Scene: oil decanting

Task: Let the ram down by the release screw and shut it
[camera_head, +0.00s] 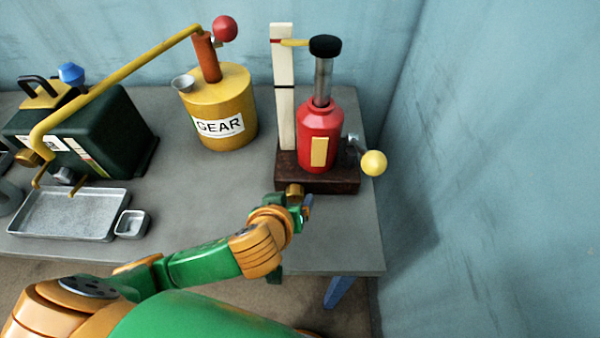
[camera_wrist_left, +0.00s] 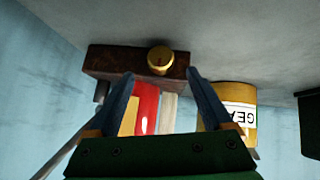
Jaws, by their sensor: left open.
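A red bottle jack (camera_head: 320,140) stands upright on a dark wooden base (camera_head: 335,184). Its grey ram (camera_head: 323,82) stands extended out of the body under a black cap (camera_head: 325,46). A yellow pointer (camera_head: 295,43) reaches from the cap to near the upper red mark on the pale post (camera_head: 285,115). The release screw is a brass knob (camera_head: 294,190) at the base's front, seen end-on in the left wrist view (camera_wrist_left: 160,58). My left gripper (camera_head: 298,201) is open in front of it; the knob shows between and just beyond the fingertips (camera_wrist_left: 159,74). Contact is unclear. My right gripper is out of view.
A pump lever with a yellow ball (camera_head: 374,163) sticks out right of the jack. A yellow GEAR can (camera_head: 222,108) stands to the left. Further left are a dark green box (camera_head: 115,125), a metal tray (camera_head: 70,215) and a small dish (camera_head: 131,223). A wall rises close on the right.

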